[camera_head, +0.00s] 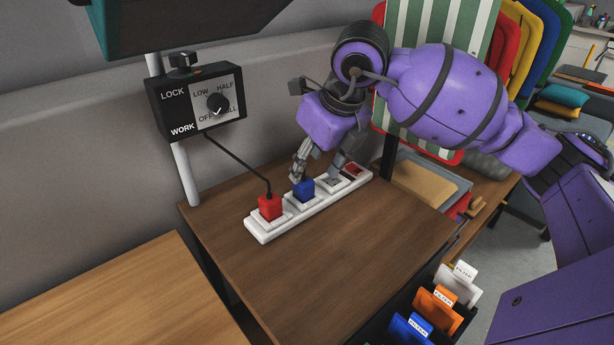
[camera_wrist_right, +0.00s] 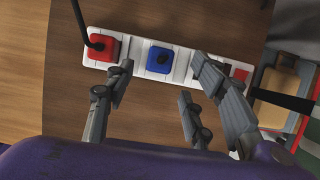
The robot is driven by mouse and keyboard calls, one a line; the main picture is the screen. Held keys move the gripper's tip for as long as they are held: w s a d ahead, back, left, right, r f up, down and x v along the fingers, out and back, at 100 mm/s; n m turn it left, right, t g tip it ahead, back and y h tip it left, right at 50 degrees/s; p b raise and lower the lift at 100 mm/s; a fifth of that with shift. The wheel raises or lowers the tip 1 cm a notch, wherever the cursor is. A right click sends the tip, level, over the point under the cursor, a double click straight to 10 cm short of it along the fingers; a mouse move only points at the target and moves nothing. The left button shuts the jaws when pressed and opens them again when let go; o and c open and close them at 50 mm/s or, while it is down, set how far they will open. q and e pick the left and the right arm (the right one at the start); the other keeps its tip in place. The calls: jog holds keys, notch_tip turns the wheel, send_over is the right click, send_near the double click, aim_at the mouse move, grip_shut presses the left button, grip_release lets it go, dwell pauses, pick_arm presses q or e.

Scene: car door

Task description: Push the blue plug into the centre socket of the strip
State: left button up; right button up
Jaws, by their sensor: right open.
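The blue plug (camera_head: 303,191) stands upright at the centre socket of the white power strip (camera_head: 318,208), between the red plug (camera_head: 270,207) and another socket. I cannot tell how deep it sits. My right gripper (camera_head: 315,178) is open above the strip. In the wrist view its fingers (camera_wrist_right: 163,68) are spread to either side of the blue plug, apparently without gripping it. My left gripper is out of view.
A black control box (camera_head: 174,113) with a dial hangs on a pole at left; its cable runs to the red plug. A red switch (camera_head: 354,169) sits at the strip's far end. Filter boxes (camera_head: 437,308) stand front right. The brown table (camera_head: 330,265) is clear in front.

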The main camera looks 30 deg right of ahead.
jog(key=v, duration=0.6)
jog(key=shift+r, duration=0.2)
jog(key=shift+s, duration=0.1)
